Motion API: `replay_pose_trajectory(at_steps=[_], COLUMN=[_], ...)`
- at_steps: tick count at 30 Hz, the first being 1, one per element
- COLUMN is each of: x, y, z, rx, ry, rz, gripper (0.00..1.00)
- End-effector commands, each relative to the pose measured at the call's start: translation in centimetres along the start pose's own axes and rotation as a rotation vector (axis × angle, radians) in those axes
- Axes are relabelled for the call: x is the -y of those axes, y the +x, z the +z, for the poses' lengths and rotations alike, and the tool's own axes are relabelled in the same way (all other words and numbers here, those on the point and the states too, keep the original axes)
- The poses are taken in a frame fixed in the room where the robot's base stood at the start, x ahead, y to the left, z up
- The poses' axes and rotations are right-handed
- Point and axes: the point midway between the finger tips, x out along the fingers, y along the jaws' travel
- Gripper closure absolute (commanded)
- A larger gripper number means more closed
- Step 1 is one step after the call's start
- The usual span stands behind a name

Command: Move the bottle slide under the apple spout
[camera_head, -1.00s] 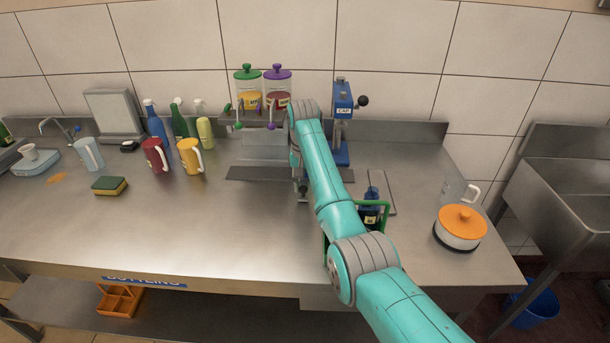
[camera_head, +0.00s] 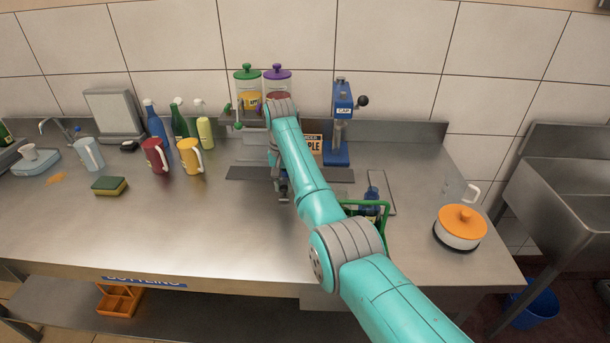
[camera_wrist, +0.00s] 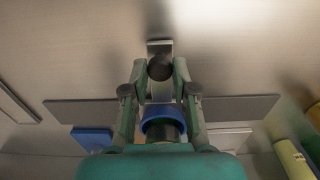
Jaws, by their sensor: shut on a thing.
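My gripper (camera_wrist: 160,75) is shut on the dark round knob (camera_wrist: 160,68) of the bottle slide, which has a metal tab at the front. In the head view my gripper (camera_head: 282,190) is low over the counter and partly hidden by my arm. The slide's dark track (camera_head: 245,173) runs left to right below the dispensers. A blue ring (camera_wrist: 165,125) shows behind the knob in the wrist view; I cannot tell whether it belongs to a bottle. The green-lidded dispenser (camera_head: 247,88) and purple-lidded dispenser (camera_head: 277,85) stand above the track. Which spout is apple is not readable.
A blue cap press (camera_head: 341,125) and a partly hidden sign ending in "PLE" (camera_head: 314,144) stand right of my arm. A green caddy (camera_head: 386,220) with a blue bottle (camera_head: 371,196) is close to my arm.

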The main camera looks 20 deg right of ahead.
Motion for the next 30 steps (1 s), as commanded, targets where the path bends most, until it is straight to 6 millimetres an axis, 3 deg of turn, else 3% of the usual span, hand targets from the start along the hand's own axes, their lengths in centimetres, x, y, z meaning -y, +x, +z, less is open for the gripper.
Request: replay_pose_trajectory(at_steps=[21,30], x=[4.9,5.9], y=[-0.1,0.1], z=[0.0,0.1], rx=[0.000,0.001], ry=[-0.002,-0.001], rz=[0.000,0.000], gripper=[0.95,0.95])
